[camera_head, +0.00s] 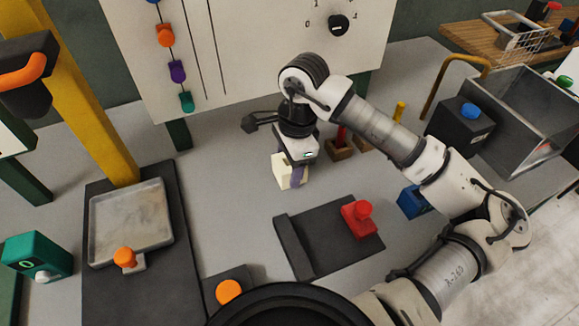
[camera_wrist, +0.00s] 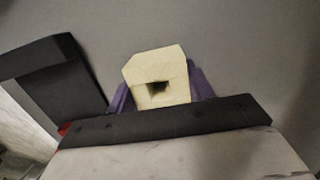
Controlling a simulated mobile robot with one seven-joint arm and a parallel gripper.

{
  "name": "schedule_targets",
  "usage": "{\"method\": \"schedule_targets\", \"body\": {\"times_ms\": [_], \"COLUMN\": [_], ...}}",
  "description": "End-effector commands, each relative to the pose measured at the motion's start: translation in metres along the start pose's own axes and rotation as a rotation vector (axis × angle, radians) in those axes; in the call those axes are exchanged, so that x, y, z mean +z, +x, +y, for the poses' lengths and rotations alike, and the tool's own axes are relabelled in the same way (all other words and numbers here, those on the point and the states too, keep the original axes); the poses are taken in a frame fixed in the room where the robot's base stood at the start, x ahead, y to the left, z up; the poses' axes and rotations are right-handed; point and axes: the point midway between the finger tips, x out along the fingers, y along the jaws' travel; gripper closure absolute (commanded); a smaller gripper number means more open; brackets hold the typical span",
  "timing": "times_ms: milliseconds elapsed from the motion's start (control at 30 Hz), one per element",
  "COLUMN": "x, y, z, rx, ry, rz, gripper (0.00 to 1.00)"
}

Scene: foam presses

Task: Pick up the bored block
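The bored block is cream-coloured, with a dark square hole in one face and a cut corner. In the head view the bored block (camera_head: 283,174) is under my gripper (camera_head: 292,180), close below its body. In the wrist view the bored block (camera_wrist: 151,96) sits between the purple fingers of my gripper (camera_wrist: 162,92), one finger at each side, and appears clasped and aligned with it. The block hides the inner finger faces. I cannot tell whether its underside touches the grey table.
A metal tray (camera_head: 131,222) is at the left, and a panel (camera_head: 235,50) stands behind. Wooden holders with red and yellow pegs are close behind at the right. Grey table is clear at the left.

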Motion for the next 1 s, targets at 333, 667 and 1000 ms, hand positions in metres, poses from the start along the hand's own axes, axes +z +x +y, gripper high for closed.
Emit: {"method": "schedule_targets", "body": {"times_ms": [333, 667, 1000], "x": [0.0, 0.002, 0.012], "y": [0.0, -0.023, -0.102], "z": [0.0, -0.001, -0.001], "rx": [0.0, -0.002, -0.003], "ry": [0.0, 0.001, 0.001], "rz": [0.0, 0.004, 0.004], "gripper": [0.7, 0.7, 0.7]}}
